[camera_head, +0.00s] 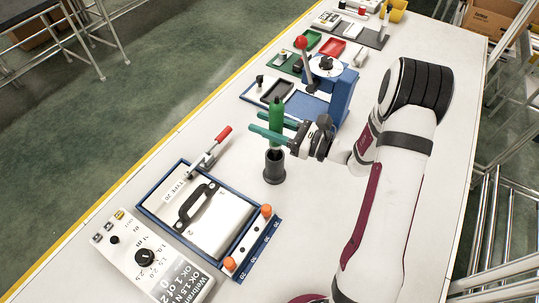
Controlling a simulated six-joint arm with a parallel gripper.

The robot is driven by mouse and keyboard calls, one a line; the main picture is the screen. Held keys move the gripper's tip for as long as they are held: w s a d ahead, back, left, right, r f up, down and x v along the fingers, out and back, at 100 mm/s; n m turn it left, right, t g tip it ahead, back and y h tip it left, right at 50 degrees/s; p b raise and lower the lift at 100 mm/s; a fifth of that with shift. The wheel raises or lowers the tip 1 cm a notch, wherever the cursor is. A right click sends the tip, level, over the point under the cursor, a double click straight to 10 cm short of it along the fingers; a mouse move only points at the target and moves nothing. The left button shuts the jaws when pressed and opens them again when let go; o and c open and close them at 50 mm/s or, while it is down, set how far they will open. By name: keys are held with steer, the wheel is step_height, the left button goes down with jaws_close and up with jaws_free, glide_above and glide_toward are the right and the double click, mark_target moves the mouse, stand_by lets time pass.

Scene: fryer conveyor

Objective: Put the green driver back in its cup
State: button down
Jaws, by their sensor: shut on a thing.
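The green driver (276,116) stands roughly upright between the teal fingers of my gripper (270,128), which is shut on it. The dark grey cup (274,169) stands on the white table directly below. The driver's lower part reaches down to the cup's mouth. I cannot tell how deep its tip sits inside the cup, as the rim hides it.
A blue-framed fixture (207,215) with a black handle and a white control box (147,258) lie at the front left. A blue press (335,88) with a red-knobbed lever stands just behind my gripper. Red (333,47) and green trays are farther back. The right side of the table is clear.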

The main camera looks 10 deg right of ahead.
step_height(320, 180, down, 6)
steer(key=shift+r, duration=0.1)
steer(key=shift+c, duration=2.4)
jaws_free()
steer(key=shift+f, duration=0.2)
steer(key=shift+r, duration=0.15)
